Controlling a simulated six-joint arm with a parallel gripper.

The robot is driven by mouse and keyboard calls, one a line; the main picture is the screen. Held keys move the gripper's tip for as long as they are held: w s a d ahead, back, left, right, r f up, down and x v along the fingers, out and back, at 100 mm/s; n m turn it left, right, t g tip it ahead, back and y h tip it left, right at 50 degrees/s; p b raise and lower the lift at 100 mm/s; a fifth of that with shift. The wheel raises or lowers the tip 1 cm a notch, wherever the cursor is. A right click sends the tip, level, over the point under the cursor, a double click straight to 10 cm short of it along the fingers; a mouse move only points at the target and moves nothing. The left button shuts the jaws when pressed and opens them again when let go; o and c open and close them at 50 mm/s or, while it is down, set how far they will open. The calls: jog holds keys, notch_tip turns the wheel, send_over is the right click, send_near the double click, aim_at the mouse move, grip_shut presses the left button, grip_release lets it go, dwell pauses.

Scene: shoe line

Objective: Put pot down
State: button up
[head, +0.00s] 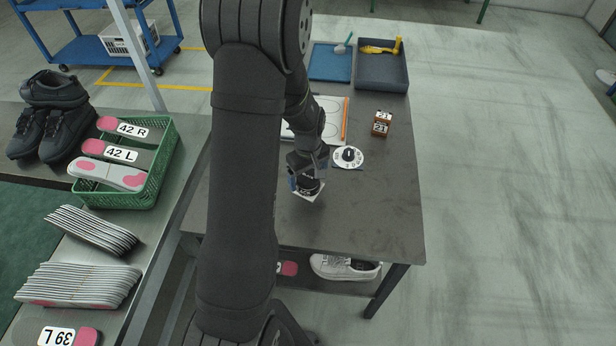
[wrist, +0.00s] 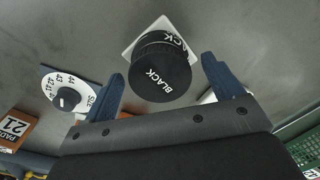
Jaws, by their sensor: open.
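The pot (wrist: 160,76) is a black round container with "BLACK" on its lid. It stands on a white square card (wrist: 131,46) on the grey table. In the head view the pot (head: 311,186) is partly hidden by my gripper, and the card (head: 313,196) shows beneath. My gripper (wrist: 162,66) is open, its two blue fingers on either side of the pot, with a visible gap on each side. In the head view my gripper (head: 304,184) is over the middle of the table.
A size dial (head: 348,157) and number blocks (head: 381,123) lie behind to the right. A blue tray (head: 330,64) and a dark tray (head: 383,78) sit at the back. A green basket (head: 160,172) is on the left bench. The table's front right is clear.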

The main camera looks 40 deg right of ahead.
aim_at(308, 177)
notch_tip(308, 177, up, 11)
dwell(0.4)
notch_tip(308, 177, down, 12)
jog(key=shift+f, duration=0.1)
jog(key=shift+r, duration=1)
